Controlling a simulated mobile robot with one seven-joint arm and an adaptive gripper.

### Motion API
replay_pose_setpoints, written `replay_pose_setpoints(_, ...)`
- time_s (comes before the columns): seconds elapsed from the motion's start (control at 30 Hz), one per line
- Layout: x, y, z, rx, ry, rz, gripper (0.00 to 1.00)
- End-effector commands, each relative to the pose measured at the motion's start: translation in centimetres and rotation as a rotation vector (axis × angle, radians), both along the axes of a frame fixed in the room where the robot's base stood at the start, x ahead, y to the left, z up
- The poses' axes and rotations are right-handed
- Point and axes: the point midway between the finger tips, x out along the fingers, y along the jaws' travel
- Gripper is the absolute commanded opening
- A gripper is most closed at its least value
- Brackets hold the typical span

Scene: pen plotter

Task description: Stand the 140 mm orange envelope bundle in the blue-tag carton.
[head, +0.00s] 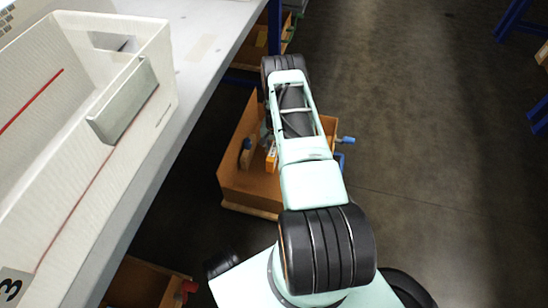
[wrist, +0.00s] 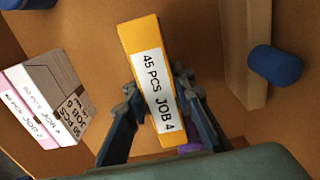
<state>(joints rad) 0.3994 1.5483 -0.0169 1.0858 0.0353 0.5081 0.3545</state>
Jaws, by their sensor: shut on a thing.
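The orange envelope bundle (wrist: 139,39) stands out in the wrist view, with a white label reading "45 PCS JOB 4". My gripper (wrist: 157,102) has a finger on each side of it and is shut on it. In the head view a small orange piece, likely the same bundle (head: 271,158), shows beside my arm inside a brown box (head: 234,186) on the floor. My arm hides the gripper and much of the box there. I cannot make out a blue tag on any carton.
In the wrist view, white and pink-edged bundles (wrist: 46,99) lie left of the orange one. A blue cylinder (wrist: 275,65) sticks out from a brown ledge at right.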

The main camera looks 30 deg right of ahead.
Motion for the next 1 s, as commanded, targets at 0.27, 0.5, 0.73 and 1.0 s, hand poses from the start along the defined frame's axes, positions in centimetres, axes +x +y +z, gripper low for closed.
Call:
replay_pose_setpoints(0.27, 0.4, -0.2, -3.1, 0.0, 0.0, 0.0, 0.0)
replay_pose_setpoints(0.5, 0.5, -0.2, -3.4, 0.0, -0.001, 0.0, 0.0)
replay_pose_setpoints(0.73, 0.4, -0.2, -3.8, -0.001, -0.001, 0.0, 0.25)
replay_pose_setpoints(1.0, 0.4, -0.2, -3.8, -0.001, -0.001, 0.0, 0.4)
